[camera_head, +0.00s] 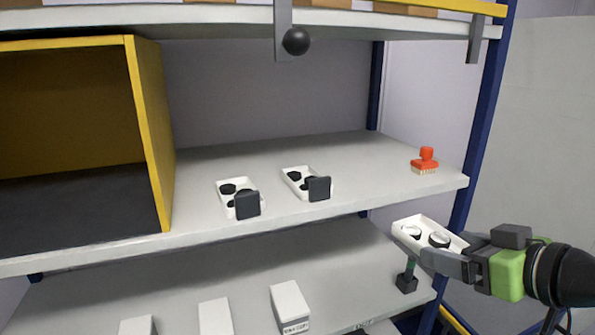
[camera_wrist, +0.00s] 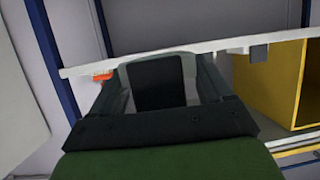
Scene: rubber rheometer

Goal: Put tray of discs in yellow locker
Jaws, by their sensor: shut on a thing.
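The tray is held in the air in front of the shelf's right end. In the wrist view my gripper (camera_wrist: 160,85) has a dark upright plate (camera_wrist: 157,82) between its fingers, and little of the tray shows. The yellow locker (camera_head: 152,130) stands open-fronted on the shelf at the far left, with a dark floor and nothing visible inside. It also shows at the right of the wrist view (camera_wrist: 289,85).
Two more white disc trays with dark handles, a left one (camera_head: 222,205) and a right one (camera_head: 289,173), stand on the shelf (camera_head: 370,165). A red-handled brush (camera_head: 426,160) is at its right end. White boxes (camera_head: 290,303) stand below. A blue post (camera_head: 485,120) rises near my gripper.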

